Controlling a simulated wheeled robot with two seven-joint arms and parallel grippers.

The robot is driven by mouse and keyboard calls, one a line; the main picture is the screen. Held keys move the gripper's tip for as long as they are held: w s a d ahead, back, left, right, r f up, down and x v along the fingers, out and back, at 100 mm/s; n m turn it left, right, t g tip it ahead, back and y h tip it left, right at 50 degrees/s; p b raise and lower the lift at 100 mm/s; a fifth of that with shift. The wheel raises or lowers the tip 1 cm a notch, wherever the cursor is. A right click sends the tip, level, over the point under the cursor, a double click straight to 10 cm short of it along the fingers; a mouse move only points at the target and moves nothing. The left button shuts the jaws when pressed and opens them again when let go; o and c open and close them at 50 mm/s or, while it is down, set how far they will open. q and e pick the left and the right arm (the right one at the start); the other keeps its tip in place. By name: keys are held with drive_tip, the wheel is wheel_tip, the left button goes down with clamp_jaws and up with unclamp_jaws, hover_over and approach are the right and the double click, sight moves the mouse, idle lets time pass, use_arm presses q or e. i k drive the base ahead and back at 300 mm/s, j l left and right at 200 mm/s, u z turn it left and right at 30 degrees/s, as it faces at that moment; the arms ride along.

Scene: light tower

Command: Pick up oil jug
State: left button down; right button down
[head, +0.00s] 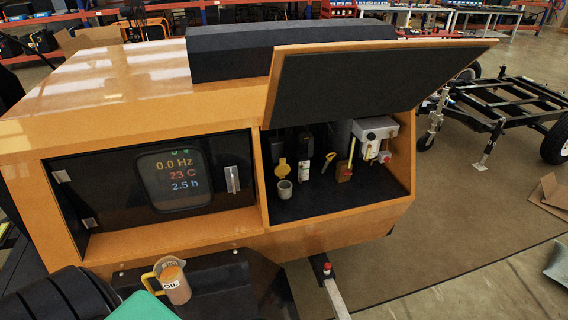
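The oil jug (175,284) stands upright near the bottom of the head view. It is a clear measuring jug with a yellow handle on its left side and an "OIL" label. It looks to stand on the black ledge in front of the orange machine, close to a green object (141,307) that is cut off by the bottom edge. The jug's contents look brownish. Neither of my grippers can be made out in the view, and nothing is seen touching the jug.
The orange light tower body (112,90) fills the left and middle. Its engine bay stands open under a raised lid (375,78). A lit display panel (177,178) sits left of the bay. A metal bar with a red top (332,283) sticks out at the front.

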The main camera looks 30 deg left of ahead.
sight(169, 271)
drive_tip(key=u, duration=2.1)
